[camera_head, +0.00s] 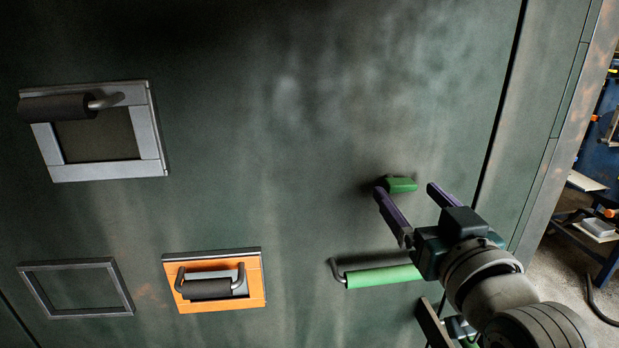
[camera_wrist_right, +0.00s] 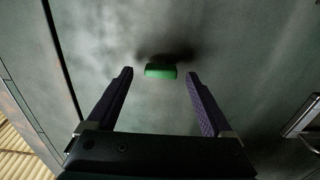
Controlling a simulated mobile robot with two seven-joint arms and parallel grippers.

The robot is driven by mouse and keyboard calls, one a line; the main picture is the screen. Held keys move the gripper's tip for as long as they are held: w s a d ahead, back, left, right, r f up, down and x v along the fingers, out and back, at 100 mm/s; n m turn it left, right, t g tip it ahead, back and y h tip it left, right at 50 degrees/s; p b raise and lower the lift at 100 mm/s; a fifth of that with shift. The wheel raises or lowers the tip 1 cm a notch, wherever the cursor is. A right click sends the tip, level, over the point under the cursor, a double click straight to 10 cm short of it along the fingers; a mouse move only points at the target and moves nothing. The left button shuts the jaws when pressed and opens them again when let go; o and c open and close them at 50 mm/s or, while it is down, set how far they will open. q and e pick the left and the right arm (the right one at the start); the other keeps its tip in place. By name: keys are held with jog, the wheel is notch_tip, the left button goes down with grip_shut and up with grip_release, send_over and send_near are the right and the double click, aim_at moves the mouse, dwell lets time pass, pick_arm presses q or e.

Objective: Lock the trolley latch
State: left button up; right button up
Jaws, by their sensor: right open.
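A small green block-shaped piece (camera_head: 402,184), which looks like the latch, sticks out from a dark green metal panel. It also shows in the right wrist view (camera_wrist_right: 161,71), centred between the finger ends. My right gripper (camera_head: 406,189) is open, with its two purple-padded fingers spread on either side of the green piece. In the wrist view both fingers (camera_wrist_right: 160,75) stand clear of it. Whether the fingertips reach as far as the piece in depth is hard to tell. My left gripper is not in view.
A green bar handle (camera_head: 383,276) is on the panel below the right gripper. An orange plate with a black handle (camera_head: 212,289), an empty grey frame (camera_head: 75,289) and a grey framed plate with a dark handle (camera_head: 148,132) lie left. Blue shelving (camera_head: 598,135) stands far right.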

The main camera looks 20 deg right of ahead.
aim_at(398, 183)
jog(key=shift+x, duration=1.2)
grip_shut()
